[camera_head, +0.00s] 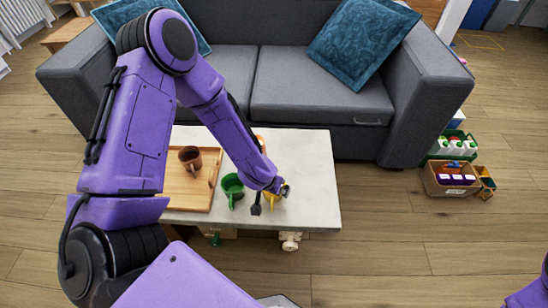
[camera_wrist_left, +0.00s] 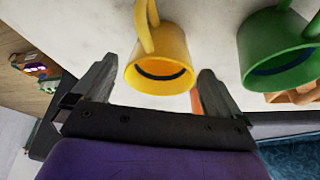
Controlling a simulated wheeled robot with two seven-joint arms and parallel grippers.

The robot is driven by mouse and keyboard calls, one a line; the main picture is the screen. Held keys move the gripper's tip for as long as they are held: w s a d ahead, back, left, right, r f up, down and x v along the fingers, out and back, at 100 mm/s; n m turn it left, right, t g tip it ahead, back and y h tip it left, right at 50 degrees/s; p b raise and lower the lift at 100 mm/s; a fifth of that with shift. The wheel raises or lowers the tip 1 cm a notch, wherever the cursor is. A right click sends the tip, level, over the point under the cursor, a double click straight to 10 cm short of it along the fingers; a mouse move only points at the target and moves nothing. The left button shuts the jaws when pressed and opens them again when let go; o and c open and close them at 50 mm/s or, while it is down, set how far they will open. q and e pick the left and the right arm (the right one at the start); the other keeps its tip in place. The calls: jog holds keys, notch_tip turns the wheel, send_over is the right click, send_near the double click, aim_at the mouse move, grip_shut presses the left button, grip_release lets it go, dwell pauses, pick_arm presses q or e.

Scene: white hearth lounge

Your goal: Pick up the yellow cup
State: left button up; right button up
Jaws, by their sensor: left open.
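The yellow cup (camera_head: 272,203) stands on the white table (camera_head: 310,170), partly hidden by my left gripper (camera_head: 270,199) in the head view. In the left wrist view the yellow cup (camera_wrist_left: 160,65) shows large, with its rim and handle visible. The open fingers of my left gripper (camera_wrist_left: 154,92) lie on either side of the cup's near end. I see no clear contact between the fingers and the cup. My right gripper is out of view.
A green cup (camera_head: 232,187) stands close left of the yellow cup; it also shows in the wrist view (camera_wrist_left: 275,50). A brown cup (camera_head: 190,158) sits on a wooden tray (camera_head: 192,196). An orange item (camera_head: 260,141) is partly hidden behind my arm. The table's right side is clear.

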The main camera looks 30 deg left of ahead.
pick_arm(q)
jog(key=b+x, duration=0.1)
jog(key=x, duration=0.3)
jog(key=shift+w+a+f, duration=0.1)
jog(key=shift+w, duration=0.05)
jog(key=c, duration=1)
